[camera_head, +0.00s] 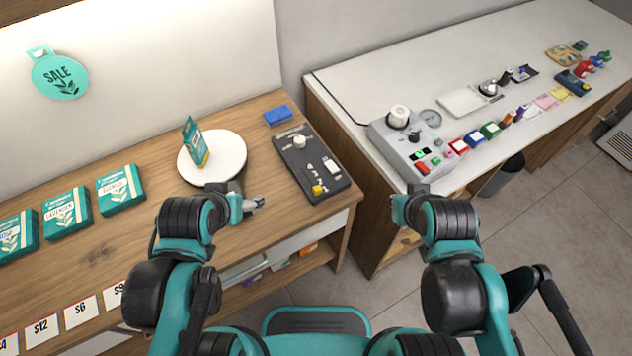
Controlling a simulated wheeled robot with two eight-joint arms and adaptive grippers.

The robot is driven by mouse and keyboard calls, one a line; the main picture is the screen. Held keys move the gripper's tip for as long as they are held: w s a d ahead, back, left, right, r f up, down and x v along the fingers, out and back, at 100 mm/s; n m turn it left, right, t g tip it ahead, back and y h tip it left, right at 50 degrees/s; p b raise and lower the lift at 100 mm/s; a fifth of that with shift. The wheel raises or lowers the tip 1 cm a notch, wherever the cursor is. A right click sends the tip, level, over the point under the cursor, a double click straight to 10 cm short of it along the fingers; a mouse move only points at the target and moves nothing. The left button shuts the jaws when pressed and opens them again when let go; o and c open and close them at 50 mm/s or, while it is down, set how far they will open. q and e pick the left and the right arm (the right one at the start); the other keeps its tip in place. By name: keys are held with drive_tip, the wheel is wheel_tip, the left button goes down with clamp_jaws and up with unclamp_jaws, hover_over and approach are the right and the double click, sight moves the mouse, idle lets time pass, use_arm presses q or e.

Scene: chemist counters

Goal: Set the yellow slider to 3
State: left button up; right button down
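The yellow slider (318,190) is a small block at the near end of a dark control panel (294,164) on the wooden counter. Small white marks run along the panel beside its track, too small to read. My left gripper (256,202) is over the counter's front edge, left of the panel and apart from it. My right gripper (418,188) is right of the panel, at the front edge of the white counter, and does not touch the slider. I cannot tell whether either gripper's fingers are apart.
The panel also carries a white knob (299,142) and a white slider (332,166). A round white stand (232,152) with a teal box (194,143) is to its left, and a blue block (278,115) is behind. A grey machine (387,137) stands on the white counter (352,80).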

idle(0.4)
drive_tip(key=c, duration=1.8)
unclamp_jaws()
drive_tip(key=shift+c, duration=0.2)
drive_tip(key=o, duration=0.4)
drive_tip(key=shift+w+a+r, duration=0.15)
drive_tip(key=shift+w+a, duration=0.05)
drive_tip(key=shift+a, duration=0.05)
drive_tip(key=shift+o, duration=0.2)
drive_tip(key=n+g, duration=0.6)
drive_tip(key=g, duration=0.1)
hover_over(318, 188)
drive_tip(key=f, duration=0.4)
drive_tip(key=shift+d+b, duration=0.25)
drive_tip(key=shift+b, duration=0.15)
drive_tip(key=shift+a+f, duration=0.15)
drive_tip(key=shift+a, duration=0.15)
drive_tip(key=shift+f, duration=0.3)
wheel_tip(318, 188, down, 7)
drive_tip(key=b, duration=0.3)
drive_tip(key=shift+f, duration=0.1)
